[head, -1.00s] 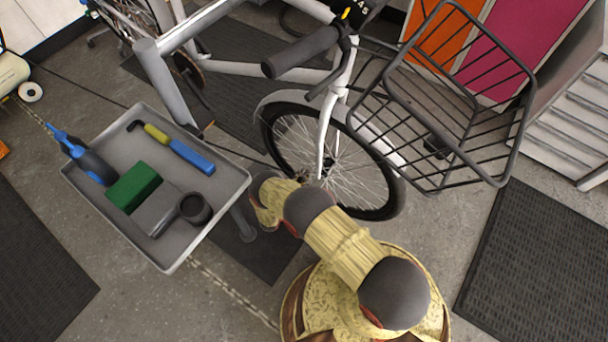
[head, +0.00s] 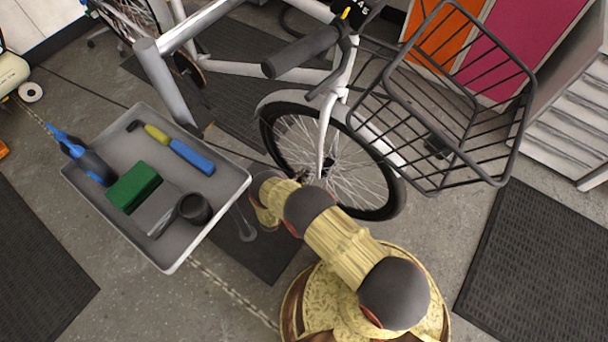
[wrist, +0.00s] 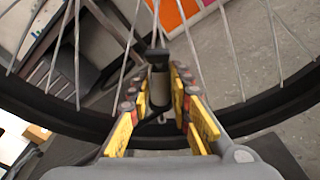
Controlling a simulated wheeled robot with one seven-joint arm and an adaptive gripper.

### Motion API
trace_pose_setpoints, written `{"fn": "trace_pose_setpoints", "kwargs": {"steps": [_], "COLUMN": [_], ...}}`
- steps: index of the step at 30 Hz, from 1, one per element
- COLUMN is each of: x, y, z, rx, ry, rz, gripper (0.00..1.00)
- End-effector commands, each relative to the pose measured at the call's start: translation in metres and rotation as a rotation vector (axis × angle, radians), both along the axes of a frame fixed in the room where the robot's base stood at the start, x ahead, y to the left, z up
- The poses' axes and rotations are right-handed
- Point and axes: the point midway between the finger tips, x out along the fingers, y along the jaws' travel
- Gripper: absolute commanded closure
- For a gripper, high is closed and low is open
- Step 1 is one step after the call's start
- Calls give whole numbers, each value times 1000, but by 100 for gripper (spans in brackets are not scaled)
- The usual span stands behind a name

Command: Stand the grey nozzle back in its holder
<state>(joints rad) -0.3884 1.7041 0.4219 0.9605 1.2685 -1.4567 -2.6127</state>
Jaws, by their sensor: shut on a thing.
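In the wrist view my gripper (wrist: 162,97) has its yellow-padded fingers on both sides of a small grey cylinder with a dark top, which looks like the grey nozzle (wrist: 158,85). It is held between the pads, in front of the bicycle wheel's spokes. In the head view my arm bends toward the tray's right side, and the fingers and nozzle cannot be made out there. A dark round open cup (head: 194,208), possibly the holder, stands at the tray's near right corner. Its inside is dark.
The grey tray (head: 222,183) also carries a green block (head: 133,187), a grey block (head: 157,210), a blue-and-yellow tool (head: 190,156) and a blue-and-black bottle (head: 90,163). The bicycle's front wheel (head: 325,160) and wire basket (head: 445,110) stand close beyond my arm.

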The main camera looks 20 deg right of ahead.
Motion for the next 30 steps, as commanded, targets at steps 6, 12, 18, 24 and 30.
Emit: {"fn": "trace_pose_setpoints", "kwargs": {"steps": [6,12,18,24,30], "x": [0,0,-3,-5,-7], "y": [0,0,-2,-4,-6], "z": [0,2,6,11,16], "rx": [0,0,0,0,0], "ry": [0,0,0,0,0], "rz": [1,1,0,0,0], "gripper": [100,100,100,100,100]}}
